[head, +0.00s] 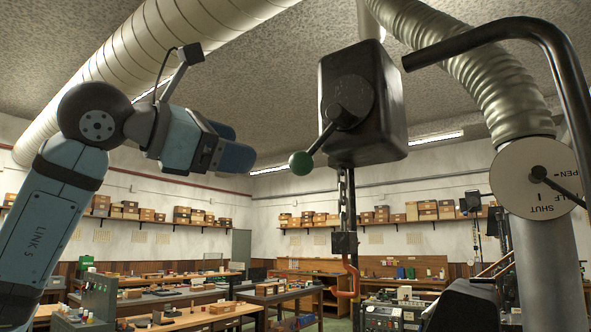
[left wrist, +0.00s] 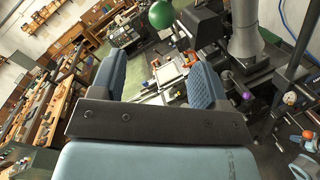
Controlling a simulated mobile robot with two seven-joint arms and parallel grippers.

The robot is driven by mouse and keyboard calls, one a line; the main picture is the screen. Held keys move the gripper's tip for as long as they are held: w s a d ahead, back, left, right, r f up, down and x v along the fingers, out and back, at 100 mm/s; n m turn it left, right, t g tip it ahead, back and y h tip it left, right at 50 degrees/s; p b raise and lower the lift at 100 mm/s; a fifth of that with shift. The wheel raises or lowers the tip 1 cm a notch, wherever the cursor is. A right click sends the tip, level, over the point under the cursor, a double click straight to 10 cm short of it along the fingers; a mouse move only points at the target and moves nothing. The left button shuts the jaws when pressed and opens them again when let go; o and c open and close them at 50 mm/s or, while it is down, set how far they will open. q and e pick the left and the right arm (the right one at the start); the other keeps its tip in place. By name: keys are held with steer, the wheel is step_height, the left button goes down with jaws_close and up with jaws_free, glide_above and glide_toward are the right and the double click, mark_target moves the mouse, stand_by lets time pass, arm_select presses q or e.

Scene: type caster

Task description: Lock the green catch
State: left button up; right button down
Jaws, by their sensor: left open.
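The green catch shows as a lever with a green ball knob (head: 301,163) on a black box (head: 362,100). In the head view the lever slants down and left from a round hub on the box's front. In the left wrist view the green knob (left wrist: 161,14) is at the top, beyond my fingertips. My left gripper (head: 241,146) is left of the knob, with a clear gap to it. Its two blue fingers are apart and nothing shows between them in the left wrist view (left wrist: 153,75). My right gripper is in neither view.
A silver duct (head: 540,250) on the right carries a round dial (head: 541,178) with a black pointer. A bent black bar (head: 510,32) crosses the upper right. A red-orange hook (head: 349,278) hangs below the box. Benches with boxes stand farther back. Air left of the knob is clear.

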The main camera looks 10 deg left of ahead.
mark_target(291, 162)
arm_select(q)
steer(key=p+x, duration=0.2)
steer(key=x, duration=1)
steer(key=shift+d, duration=0.2)
steer(key=shift+w+d+p, duration=0.3)
steer(key=shift+w, duration=0.15)
